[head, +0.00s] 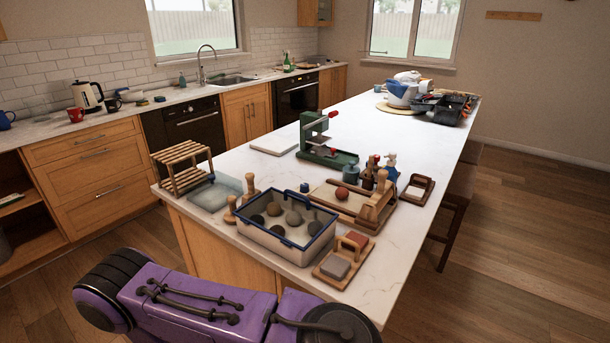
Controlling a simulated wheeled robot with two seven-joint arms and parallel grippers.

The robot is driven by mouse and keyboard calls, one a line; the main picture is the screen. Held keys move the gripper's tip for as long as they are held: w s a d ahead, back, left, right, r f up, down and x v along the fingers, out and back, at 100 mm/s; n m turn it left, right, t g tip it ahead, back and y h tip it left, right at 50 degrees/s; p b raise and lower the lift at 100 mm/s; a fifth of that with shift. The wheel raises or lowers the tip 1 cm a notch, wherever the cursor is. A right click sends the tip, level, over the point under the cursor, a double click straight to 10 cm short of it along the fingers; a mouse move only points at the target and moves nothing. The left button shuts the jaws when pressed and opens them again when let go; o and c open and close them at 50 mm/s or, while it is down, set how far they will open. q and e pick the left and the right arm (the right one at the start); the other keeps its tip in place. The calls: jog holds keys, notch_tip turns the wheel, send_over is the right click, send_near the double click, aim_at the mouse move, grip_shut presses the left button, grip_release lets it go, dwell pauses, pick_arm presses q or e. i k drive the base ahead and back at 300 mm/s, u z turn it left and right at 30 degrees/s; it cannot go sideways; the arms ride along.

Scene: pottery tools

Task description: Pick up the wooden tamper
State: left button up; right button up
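Two upright, knob-topped wooden tools that look like tampers stand at the near left of the white island counter. One wooden tool (250,187) stands behind the blue-rimmed bin, and a shorter wooden tool (230,210) stands at its left corner. I cannot tell for sure which is the wooden tamper. Another wooden piece with a rounded top (381,182) stands at the right end of a wooden tray (330,196). A purple arm link of mine crosses the bottom of the head view, below the counter's near edge. Neither gripper is in view.
The blue-rimmed bin (263,235) holds several round lumps. A slatted wooden rack (181,166), a translucent tub (214,190), a green press (327,147), bottles (372,168) and a wooden block holder (344,259) crowd around. The counter's middle (400,135) is clear.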

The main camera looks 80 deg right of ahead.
aim_at(230, 219)
jog(key=z, duration=0.5)
jog(key=i, duration=1.75)
jog(key=z, duration=2.5)
